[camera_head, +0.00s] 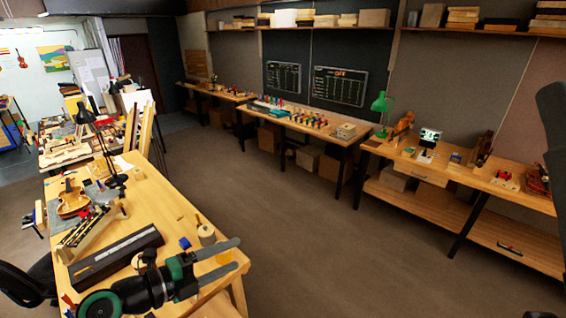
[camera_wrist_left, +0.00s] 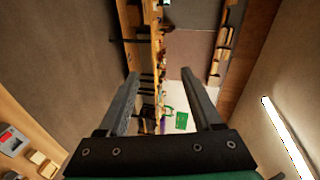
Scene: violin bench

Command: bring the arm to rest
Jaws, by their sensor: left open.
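My left gripper (camera_head: 238,256) reaches in from the lower left of the head view, over the near workbench (camera_head: 163,198). Its two grey fingers are apart with nothing held between them. In the left wrist view the same open fingers (camera_wrist_left: 160,76) frame the far room, and no object lies between them. A dark shape at the right edge of the head view looks like part of my other arm. My right gripper does not show.
A violin (camera_head: 72,202), a long dark case (camera_head: 116,256) and a black desk lamp (camera_head: 100,140) are on the near bench. A black chair (camera_head: 25,285) stands at lower left. The floor (camera_head: 310,240) between is clear.

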